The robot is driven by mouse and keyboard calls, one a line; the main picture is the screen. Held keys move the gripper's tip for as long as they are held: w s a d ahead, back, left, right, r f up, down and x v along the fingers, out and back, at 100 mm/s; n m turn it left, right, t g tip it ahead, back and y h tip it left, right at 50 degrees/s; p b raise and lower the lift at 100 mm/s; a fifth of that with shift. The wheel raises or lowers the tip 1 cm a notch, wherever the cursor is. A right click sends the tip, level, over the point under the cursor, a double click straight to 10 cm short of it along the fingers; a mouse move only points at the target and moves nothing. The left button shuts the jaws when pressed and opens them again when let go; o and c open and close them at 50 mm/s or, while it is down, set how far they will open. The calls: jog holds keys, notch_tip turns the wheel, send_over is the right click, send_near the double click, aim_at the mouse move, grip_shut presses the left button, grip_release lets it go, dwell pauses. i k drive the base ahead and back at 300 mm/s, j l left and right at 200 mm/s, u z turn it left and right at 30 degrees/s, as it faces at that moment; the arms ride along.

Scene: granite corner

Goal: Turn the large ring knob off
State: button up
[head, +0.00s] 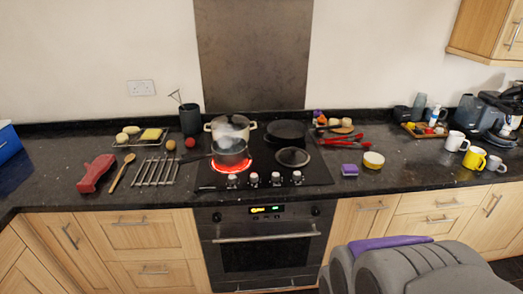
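The black hob (318,175) is set into the dark granite counter. A row of several knobs runs along its front edge, among them the leftmost knob (232,181), a second knob (253,179), a third knob (275,178) and the rightmost knob (297,177). They are too small for their settings to be read, and I cannot tell which one serves the large ring. The front-left ring (218,168) glows red under a dark saucepan (230,151), with what looks like steam above. My gripper is not in view.
A cream pot (247,128) and dark pans, one at back right (286,131) and one at front right (293,157), stand on the hob. The oven (264,256) is below. A wire rack (156,171) lies left; a purple sponge (349,170) lies right. My grey body part fills the lower right.

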aim_at(254, 178)
jog(key=i+j+u, duration=0.25)
jog(key=i, duration=0.2)
jog(key=i+u, duration=0.3)
jog(key=i, duration=0.15)
